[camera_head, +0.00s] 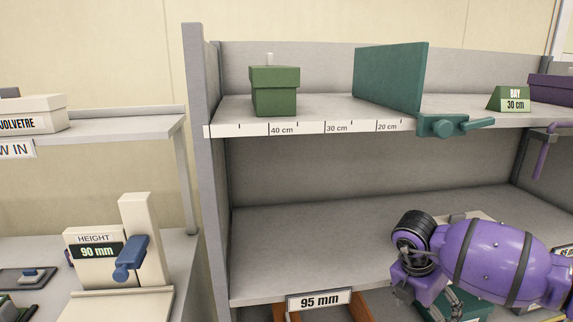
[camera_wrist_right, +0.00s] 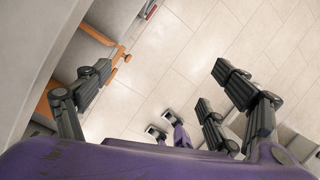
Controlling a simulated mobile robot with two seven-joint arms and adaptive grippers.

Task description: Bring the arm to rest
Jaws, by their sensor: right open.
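My right arm (camera_head: 500,255) is purple with dark bands and reaches in from the right, in front of the shelf unit. My right gripper shows in the right wrist view (camera_wrist_right: 160,80) with its dark fingers spread wide. Nothing is between them, and pale floor tiles lie beyond. My left arm and left gripper are not in view.
The upper shelf (camera_head: 330,110) holds a green box (camera_head: 275,92), a teal divider (camera_head: 390,78) with a clamp (camera_head: 445,125), and a bay sign (camera_head: 510,98). The lower shelf (camera_head: 290,240) has free room at left. A height gauge (camera_head: 140,240) stands left. An orange frame (camera_wrist_right: 105,40) lies near the gripper.

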